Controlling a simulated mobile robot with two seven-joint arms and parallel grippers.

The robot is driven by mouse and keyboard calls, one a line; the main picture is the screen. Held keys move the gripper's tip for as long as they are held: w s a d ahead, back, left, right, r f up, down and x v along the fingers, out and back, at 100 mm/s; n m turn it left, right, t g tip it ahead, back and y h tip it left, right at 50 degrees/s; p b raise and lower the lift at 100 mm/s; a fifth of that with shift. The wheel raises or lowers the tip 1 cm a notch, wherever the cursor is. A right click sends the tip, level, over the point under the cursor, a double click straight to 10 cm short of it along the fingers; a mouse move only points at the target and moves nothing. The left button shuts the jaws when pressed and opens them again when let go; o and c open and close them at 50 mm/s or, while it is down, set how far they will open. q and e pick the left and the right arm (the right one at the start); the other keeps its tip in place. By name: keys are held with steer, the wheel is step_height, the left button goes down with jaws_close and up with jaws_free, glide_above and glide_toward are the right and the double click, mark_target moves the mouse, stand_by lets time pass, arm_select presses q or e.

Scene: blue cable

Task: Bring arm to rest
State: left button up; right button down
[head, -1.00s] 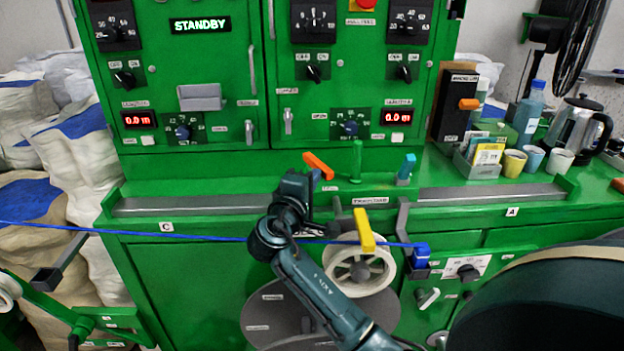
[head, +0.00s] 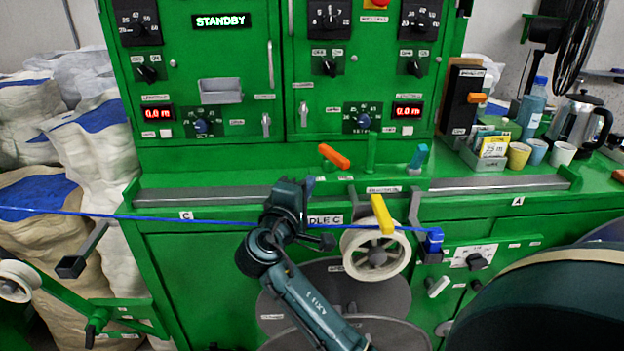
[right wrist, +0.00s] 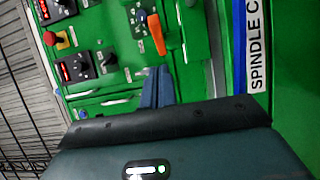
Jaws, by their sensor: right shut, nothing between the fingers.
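My right arm comes up from the bottom middle of the head view. Its gripper (head: 308,184) is in front of the green machine's ledge, small and partly hidden by the wrist. In the right wrist view the blue-grey fingers (right wrist: 157,88) are together with nothing between them. The blue cable (head: 130,217) runs from the left edge across the machine's front, passes behind my right arm, and reaches the blue clamp (head: 433,240). My left gripper is not in view.
A white spool (head: 352,262) with a yellow lever (head: 382,214) sits right of my arm. An orange lever (head: 334,156) stands above the ledge. Cups (head: 518,155) and a kettle (head: 580,122) stand at the right. Wrapped sacks (head: 95,150) fill the left.

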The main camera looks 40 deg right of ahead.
steer(key=shift+v, duration=2.2)
